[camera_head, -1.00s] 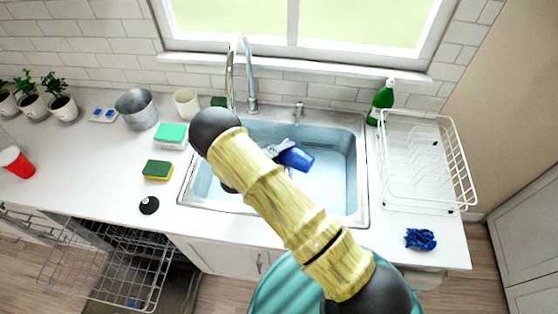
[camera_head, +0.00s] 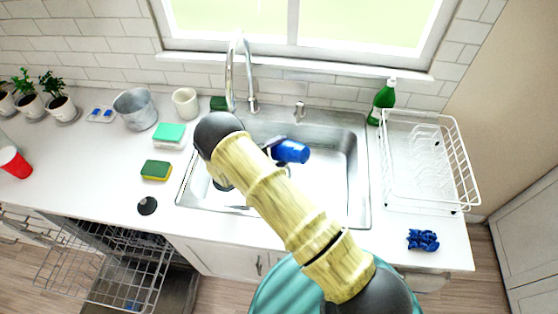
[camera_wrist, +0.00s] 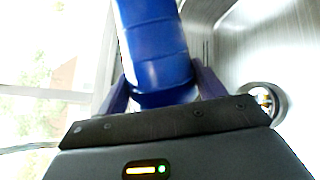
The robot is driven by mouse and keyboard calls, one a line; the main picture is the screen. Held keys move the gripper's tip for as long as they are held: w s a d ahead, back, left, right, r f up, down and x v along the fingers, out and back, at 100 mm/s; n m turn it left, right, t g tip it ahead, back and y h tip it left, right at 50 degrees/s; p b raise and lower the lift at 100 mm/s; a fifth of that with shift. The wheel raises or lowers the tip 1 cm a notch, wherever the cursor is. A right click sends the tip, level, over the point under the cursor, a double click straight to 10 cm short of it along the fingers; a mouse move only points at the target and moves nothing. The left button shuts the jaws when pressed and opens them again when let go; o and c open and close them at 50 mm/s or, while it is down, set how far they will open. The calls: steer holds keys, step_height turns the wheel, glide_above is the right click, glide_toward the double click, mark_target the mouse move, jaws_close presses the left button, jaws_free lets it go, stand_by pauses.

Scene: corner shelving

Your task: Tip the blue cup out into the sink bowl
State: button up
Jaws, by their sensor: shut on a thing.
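The blue cup (camera_head: 291,151) is over the sink bowl (camera_head: 363,185), lying nearly on its side in the head view. My gripper (camera_head: 270,146) is shut on it, partly hidden behind my arm. In the wrist view the blue cup (camera_wrist: 155,45) sits between the two fingers of my gripper (camera_wrist: 162,92). The cup's mouth and inside are hidden, so I cannot tell what is in it. The steel sink wall and the round drain (camera_wrist: 265,100) show at the right of the wrist view.
The faucet (camera_head: 250,85) stands behind the sink. A white dish rack (camera_head: 425,205) and a green bottle (camera_head: 384,97) are to the right. Sponges (camera_head: 156,170) and a metal bucket (camera_head: 135,108) are to the left. The dishwasher (camera_head: 120,265) is open below.

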steer(key=shift+s+d+r+m+y+p, duration=0.2)
steer(key=shift+s+d+m+y+p, duration=0.3)
steer(key=shift+m, duration=0.5)
steer(key=shift+d+f+m, duration=0.2)
steer(key=shift+f+m, duration=0.1)
steer(key=shift+m, duration=0.2)
steer(key=shift+d+y, duration=0.1)
steer(key=shift+y, duration=0.2)
